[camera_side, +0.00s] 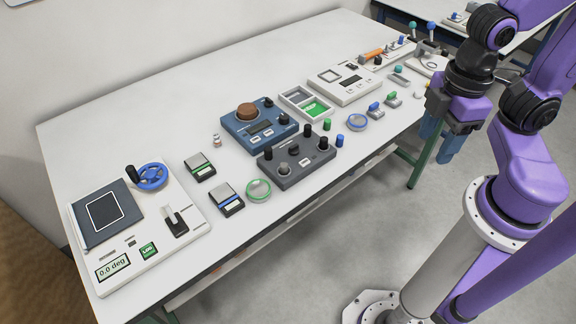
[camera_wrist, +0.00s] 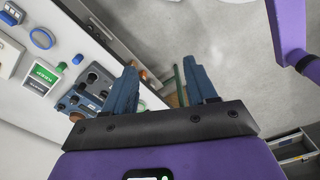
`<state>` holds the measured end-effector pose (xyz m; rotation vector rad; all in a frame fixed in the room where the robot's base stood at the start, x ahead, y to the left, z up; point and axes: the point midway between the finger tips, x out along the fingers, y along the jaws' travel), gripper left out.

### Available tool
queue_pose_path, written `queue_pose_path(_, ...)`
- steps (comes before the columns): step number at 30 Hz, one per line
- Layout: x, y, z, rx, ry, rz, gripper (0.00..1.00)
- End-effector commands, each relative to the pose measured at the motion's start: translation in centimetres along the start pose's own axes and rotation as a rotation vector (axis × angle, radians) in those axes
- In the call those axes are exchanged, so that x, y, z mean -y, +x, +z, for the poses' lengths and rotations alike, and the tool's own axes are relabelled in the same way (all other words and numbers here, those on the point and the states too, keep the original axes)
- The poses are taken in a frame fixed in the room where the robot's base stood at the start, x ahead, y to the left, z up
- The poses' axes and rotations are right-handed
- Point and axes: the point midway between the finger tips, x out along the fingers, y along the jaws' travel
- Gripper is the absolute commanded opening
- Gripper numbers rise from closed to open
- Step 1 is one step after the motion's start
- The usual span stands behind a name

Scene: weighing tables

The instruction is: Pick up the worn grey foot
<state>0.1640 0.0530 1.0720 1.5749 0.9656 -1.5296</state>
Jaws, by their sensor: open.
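The worn grey foot (camera_side: 284,168) looks like a short grey stub at the near left corner of a dark grey block (camera_side: 293,178) in the side view. The block's other corners carry black feet (camera_side: 308,130). In the wrist view the block (camera_wrist: 97,82) shows small beside the left finger, and I cannot pick out the grey foot there. My gripper (camera_side: 437,143) hangs off the table's right front side, well away from the block, fingers pointing down. In the wrist view both blue fingers (camera_wrist: 160,78) stand apart with nothing between them.
A blue scale (camera_side: 262,128) stands just behind the block. A green cylinder (camera_side: 327,125), a blue cylinder (camera_side: 340,141), a green ring (camera_side: 258,190) and a blue ring (camera_side: 357,122) lie nearby. A sorting tray (camera_side: 293,96) stands behind. The table's front edge (camera_side: 330,178) is close to the block.

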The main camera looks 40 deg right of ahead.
Motion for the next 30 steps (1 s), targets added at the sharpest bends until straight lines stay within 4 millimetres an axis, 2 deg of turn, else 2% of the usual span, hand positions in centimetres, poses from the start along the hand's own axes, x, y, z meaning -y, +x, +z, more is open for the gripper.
queue_pose_path(14, 0.0, 0.0, 0.0, 0.000, 0.001, 0.000, 0.57)
queue_pose_path(15, 0.0, 0.0, 0.0, 0.000, 0.001, 0.000, 0.52)
queue_pose_path(23, 0.0, 0.0, -0.1, 0.000, 0.004, 0.000, 0.52)
queue_pose_path(26, -0.3, 0.0, -0.7, 0.000, 0.058, -0.002, 0.52)
queue_pose_path(30, -1.5, -0.1, -3.1, -0.001, 0.291, -0.011, 0.52)
